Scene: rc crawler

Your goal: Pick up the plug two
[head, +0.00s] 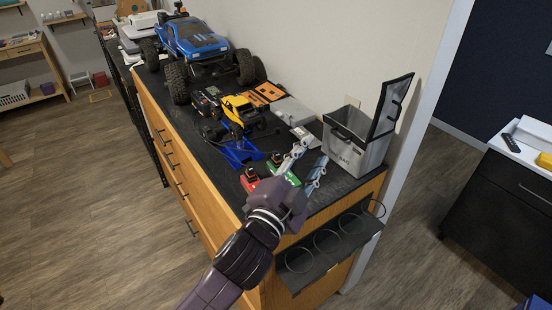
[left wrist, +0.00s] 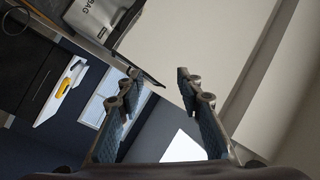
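My left gripper (head: 308,160) is over the near end of the dark countertop (head: 345,184), in front of the grey bag. In the left wrist view its two fingers (left wrist: 159,80) are spread apart with nothing between them. A red item (head: 249,180) and a green item (head: 291,178) lie close to the gripper and are partly covered by it. Small black parts (head: 276,158) stand beside them. I cannot tell which of these, if any, is plug two. My right gripper is in neither view.
A grey open-lidded bag (head: 357,149) stands at the counter's right end. A blue tray (head: 240,153), a yellow crawler (head: 241,111) and a large blue truck (head: 196,39) crowd the counter further back. A dark rack with rings (head: 330,251) hangs on the cabinet's end.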

